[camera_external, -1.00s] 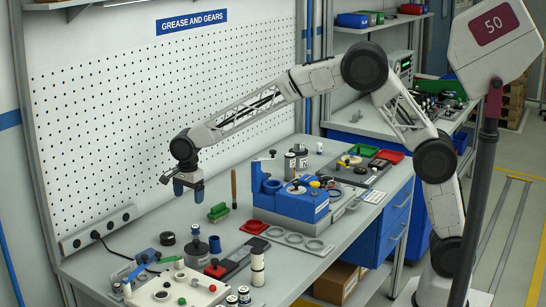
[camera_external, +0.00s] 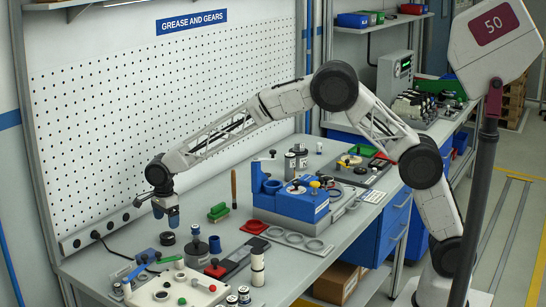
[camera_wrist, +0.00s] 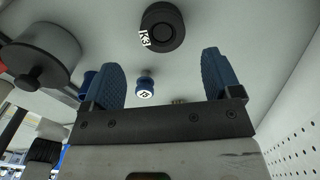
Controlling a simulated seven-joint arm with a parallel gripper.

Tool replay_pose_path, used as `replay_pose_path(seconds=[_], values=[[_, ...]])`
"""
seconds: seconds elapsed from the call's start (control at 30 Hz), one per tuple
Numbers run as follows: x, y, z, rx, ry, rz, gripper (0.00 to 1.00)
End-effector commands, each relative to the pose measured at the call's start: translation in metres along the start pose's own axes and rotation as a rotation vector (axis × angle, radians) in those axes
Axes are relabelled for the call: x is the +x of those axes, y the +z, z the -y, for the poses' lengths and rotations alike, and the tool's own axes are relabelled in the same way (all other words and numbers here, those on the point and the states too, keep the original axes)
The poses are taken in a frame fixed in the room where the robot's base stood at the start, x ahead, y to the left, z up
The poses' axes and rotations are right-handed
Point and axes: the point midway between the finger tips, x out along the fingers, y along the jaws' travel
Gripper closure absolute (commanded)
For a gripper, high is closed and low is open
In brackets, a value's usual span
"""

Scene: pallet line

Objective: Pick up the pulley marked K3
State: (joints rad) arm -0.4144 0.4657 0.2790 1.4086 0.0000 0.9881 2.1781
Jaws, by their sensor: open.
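The pulley marked K3 (camera_wrist: 162,27) is a black disc with a recessed centre and a white K3 label on its rim. It lies on the grey bench, beyond my fingertips in the wrist view. A black disc (camera_external: 167,238) just below my gripper in the external view appears to be it; its label is not readable there. My gripper (camera_external: 173,224) hangs above the bench near the pegboard. In the wrist view my gripper (camera_wrist: 161,62) has its two blue fingers wide apart, with nothing between them.
A grey lidded pot (camera_external: 196,248) with a black knob stands close to the pulley's right. A small blue piece (camera_wrist: 145,88) with a round white label shows in the wrist view. The pegboard (camera_external: 150,130) rises behind.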

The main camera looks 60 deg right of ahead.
Motion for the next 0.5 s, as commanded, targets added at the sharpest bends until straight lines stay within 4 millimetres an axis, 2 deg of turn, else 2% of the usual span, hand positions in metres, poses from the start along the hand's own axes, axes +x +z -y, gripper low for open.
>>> replay_pose_path(seconds=[0.23, 0.5], values=[[0.019, 0.000, 0.000, 0.000, 0.000, 0.000, 0.16], [0.022, 0.000, 0.000, 0.000, 0.000, 0.000, 0.16]])
